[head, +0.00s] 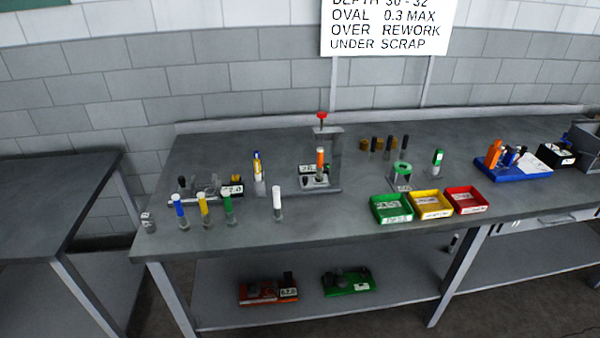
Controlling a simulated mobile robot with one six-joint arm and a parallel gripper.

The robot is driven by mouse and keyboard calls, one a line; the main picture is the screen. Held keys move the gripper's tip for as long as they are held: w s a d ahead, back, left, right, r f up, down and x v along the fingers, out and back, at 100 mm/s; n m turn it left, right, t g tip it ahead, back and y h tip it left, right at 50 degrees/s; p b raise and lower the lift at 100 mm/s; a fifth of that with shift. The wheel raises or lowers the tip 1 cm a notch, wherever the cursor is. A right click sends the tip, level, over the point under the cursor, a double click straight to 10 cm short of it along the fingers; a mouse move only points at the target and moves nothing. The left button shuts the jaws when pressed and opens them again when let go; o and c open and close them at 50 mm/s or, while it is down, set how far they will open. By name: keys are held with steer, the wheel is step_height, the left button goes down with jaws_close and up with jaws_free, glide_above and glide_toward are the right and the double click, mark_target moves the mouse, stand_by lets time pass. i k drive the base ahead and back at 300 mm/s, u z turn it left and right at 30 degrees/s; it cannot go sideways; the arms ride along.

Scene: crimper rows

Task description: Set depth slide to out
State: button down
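A small grey metal measuring device (207,194) with a labelled block (232,187) lies at the left of the workbench; it looks like a gauge with a slide. Its slide position is too small to tell. A press stand (335,150) with a red knob (322,115) stands at the middle of the bench, with an orange-topped vial (320,158) in it. I cannot tell for sure which part is the depth slide. My gripper is not in view.
Vials with blue (179,208), yellow (203,207), green (228,207) and white (277,202) tops stand along the left front. Green (391,220), yellow (431,217) and red (467,211) bins sit at the front right. A blue tray (535,172) lies farther right.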

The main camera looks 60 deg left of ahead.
mark_target(306, 181)
steer(key=z, duration=0.1)
steer(key=k, duration=1)
steer(key=u, duration=1.9)
steer(key=i, duration=0.95)
steer(key=u, duration=0.2)
